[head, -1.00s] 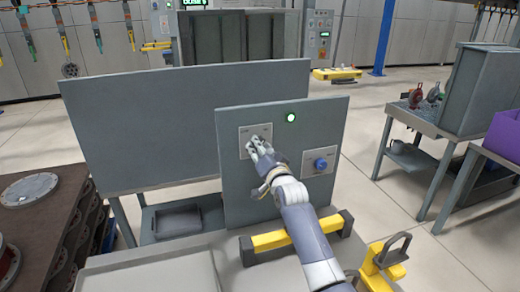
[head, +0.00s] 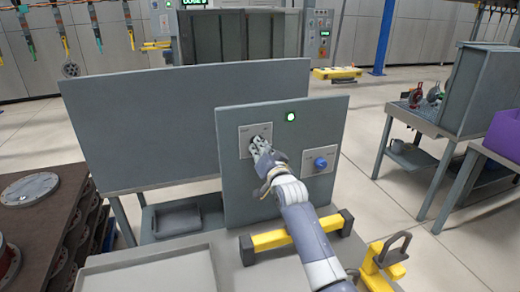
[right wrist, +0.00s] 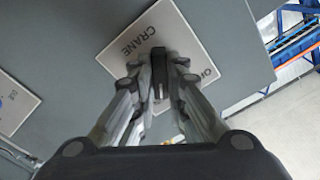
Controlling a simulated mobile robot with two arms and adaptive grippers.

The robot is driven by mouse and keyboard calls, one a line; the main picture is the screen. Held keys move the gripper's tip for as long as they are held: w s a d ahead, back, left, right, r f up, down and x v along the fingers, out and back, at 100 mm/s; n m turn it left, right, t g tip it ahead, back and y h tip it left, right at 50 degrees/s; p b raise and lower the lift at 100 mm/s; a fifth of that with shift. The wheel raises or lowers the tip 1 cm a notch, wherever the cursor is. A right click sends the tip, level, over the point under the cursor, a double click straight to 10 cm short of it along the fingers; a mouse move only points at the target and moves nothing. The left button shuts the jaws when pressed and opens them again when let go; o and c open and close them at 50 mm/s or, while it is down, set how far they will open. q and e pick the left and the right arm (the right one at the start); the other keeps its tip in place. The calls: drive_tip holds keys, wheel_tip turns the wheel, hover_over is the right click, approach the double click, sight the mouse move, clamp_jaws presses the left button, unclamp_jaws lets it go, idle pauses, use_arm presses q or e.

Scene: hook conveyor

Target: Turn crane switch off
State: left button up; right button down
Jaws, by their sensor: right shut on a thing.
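The crane switch has a white plate (head: 244,150) on the left of a grey upright panel (head: 238,188). In the right wrist view its plate (right wrist: 122,62) reads "CRANE", and a black switch knob (right wrist: 159,66) stands out from it. My right gripper (head: 258,147) is at this plate and hides most of the knob in the head view. In the right wrist view its fingers (right wrist: 157,88) are shut on the knob from both sides. A round green lamp (head: 291,117) above is lit. My left gripper is not in view.
A second white plate with a blue knob (head: 320,163) sits to the right on the same panel. A yellow handle bar (head: 270,240) and a yellow bracket (head: 376,268) stand below my right arm. A larger grey board (head: 150,130) stands behind left.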

drive_tip(key=shift+d+f+n, duration=0.1)
drive_tip(key=shift+n, duration=7.3)
drive_tip(key=c, duration=1.6)
unclamp_jaws()
drive_tip(key=v, duration=1.2)
